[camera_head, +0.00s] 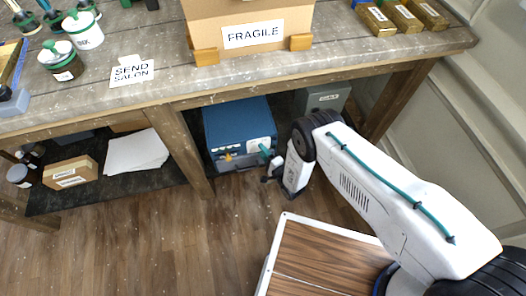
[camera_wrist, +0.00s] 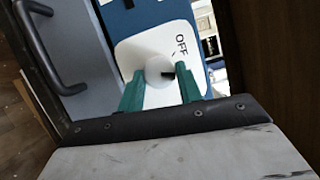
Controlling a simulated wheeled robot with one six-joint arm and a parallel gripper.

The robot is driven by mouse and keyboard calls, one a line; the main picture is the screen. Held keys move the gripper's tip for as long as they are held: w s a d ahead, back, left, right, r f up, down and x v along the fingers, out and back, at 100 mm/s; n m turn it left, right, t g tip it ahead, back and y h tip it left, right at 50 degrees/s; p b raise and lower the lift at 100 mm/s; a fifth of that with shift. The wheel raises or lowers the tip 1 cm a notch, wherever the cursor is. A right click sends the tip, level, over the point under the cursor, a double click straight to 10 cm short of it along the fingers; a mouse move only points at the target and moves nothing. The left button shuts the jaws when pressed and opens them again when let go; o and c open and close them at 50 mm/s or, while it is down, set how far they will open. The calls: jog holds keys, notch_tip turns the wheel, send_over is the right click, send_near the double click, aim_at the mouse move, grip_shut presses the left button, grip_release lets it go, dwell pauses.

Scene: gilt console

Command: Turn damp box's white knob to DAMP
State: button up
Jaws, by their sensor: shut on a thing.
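The damp box (camera_head: 238,127) is a blue box on the shelf under the workbench, its front facing out. In the wrist view its white knob (camera_wrist: 158,70) sits on a white plate (camera_wrist: 150,45) marked OFF, with a dark pointer mark on the knob's right side. My gripper (camera_wrist: 160,83) has its two green fingers on either side of the knob, shut on it. In the head view my gripper (camera_head: 266,153) reaches the right part of the box's front. The DAMP label is not readable in either view.
A dark handle (camera_wrist: 52,45) stands out from a grey panel beside the knob plate. A bench leg (camera_head: 180,150) stands left of the box. A grey box (camera_head: 324,98) sits to its right. The wooden floor in front is clear at left.

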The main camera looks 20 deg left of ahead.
jog(key=shift+f+m+t+y, duration=0.15)
jog(key=shift+m+t+y, duration=0.2)
jog(key=shift+m, duration=0.95)
jog(key=shift+t, duration=0.25)
jog(key=o, duration=1)
jog(key=shift+d, duration=0.1)
jog(key=v, duration=0.7)
jog(key=shift+s+d, duration=0.25)
jog(key=shift+d, duration=0.05)
jog(key=shift+f, duration=0.1)
